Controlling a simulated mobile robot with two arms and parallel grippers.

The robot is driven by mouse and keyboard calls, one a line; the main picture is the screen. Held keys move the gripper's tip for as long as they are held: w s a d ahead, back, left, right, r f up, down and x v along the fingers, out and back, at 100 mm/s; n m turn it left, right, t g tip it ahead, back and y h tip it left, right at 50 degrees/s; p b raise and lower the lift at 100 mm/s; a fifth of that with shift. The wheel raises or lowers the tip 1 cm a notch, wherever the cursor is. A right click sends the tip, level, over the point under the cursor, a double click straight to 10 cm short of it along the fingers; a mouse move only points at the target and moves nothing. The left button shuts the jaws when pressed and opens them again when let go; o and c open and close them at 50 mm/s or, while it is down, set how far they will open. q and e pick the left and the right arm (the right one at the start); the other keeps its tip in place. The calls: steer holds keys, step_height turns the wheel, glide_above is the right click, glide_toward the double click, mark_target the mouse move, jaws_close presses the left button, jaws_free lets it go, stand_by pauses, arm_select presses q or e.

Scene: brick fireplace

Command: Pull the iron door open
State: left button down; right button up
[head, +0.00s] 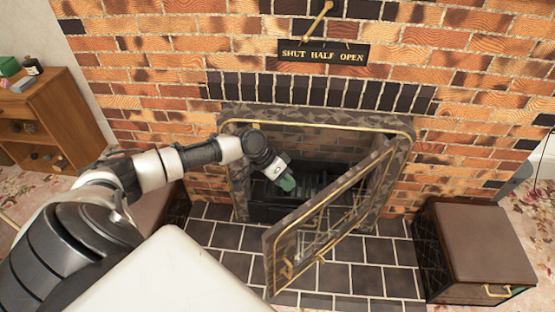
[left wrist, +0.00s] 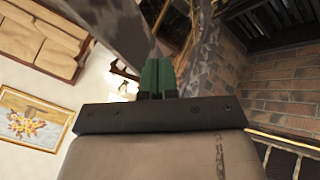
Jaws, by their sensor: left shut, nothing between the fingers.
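The iron door (head: 275,252) is a mottled dark frame with gold trim and bars. It stands swung well out from the fireplace opening (head: 315,165), its right side against the surround and its free edge out over the hearth. A brass handle (head: 288,270) sits low near the free edge. My left gripper (head: 287,184) is shut and empty, in front of the opening and left of the door, apart from the handle. Its green fingers (left wrist: 157,77) are together in the left wrist view, with mottled dark frame parts behind them. My right gripper is not in view.
A sign (head: 323,53) with a gold pointer hangs on the brick wall above. A brown-topped box (head: 475,240) stands right of the tiled hearth (head: 350,280). A wooden shelf (head: 45,120) stands at left. The tiles left of the door are clear.

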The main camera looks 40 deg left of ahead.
arm_select(q)
steer(key=shift+s+d+f+p, duration=0.15)
steer(key=shift+d+f, duration=0.1)
steer(key=shift+d, duration=0.55)
steer(key=shift+d+f+p, duration=0.1)
steer(key=shift+d+f, duration=0.15)
steer(key=shift+d, duration=0.6)
steer(key=shift+s+d+f+p, duration=0.15)
steer(key=shift+d+f, duration=0.1)
steer(key=shift+d, duration=0.55)
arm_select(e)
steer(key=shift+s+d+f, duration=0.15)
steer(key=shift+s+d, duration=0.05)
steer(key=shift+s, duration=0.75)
arm_select(q)
steer(key=shift+d, duration=0.1)
